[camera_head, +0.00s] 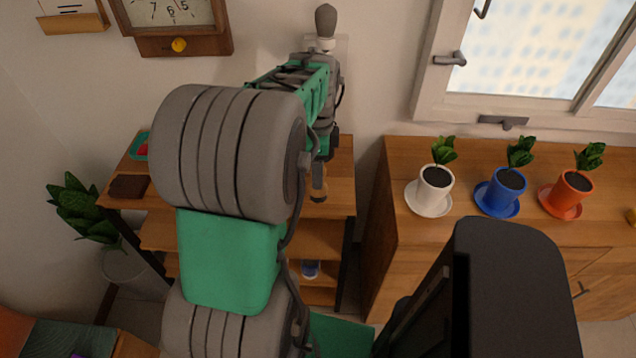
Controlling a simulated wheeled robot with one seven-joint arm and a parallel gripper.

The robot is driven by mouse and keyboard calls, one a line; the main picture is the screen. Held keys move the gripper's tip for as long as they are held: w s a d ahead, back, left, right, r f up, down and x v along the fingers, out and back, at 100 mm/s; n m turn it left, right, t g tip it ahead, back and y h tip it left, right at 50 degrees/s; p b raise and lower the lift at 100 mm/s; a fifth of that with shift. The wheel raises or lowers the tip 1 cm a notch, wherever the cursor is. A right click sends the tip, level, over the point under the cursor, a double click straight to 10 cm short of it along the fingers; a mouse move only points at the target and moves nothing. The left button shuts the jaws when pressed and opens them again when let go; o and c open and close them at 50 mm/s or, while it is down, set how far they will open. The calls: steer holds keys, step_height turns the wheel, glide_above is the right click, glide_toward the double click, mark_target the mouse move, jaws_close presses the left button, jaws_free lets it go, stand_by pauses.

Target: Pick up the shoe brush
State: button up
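A small wooden-coloured item with a rounded end (318,186) is on the upper board of the wooden shelf (340,180), just below the end of my arm. It may be the shoe brush, but it is partly hidden and too small to tell. My gripper (326,152) is over this shelf, close to the item. Its fingers are dark and mostly hidden by my arm, so I cannot see whether they are open, shut or touching the item.
A dark brown block (130,186) and a green tray (140,147) lie on the shelf's left. A jar (311,269) stands lower down. A cabinet (400,250) at right bears white (434,190), blue (503,192) and orange (570,192) pots. A clock (172,15) hangs above.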

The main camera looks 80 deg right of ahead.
steer(key=shift+f, duration=0.65)
steer(key=shift+c, duration=0.3)
jaws_close()
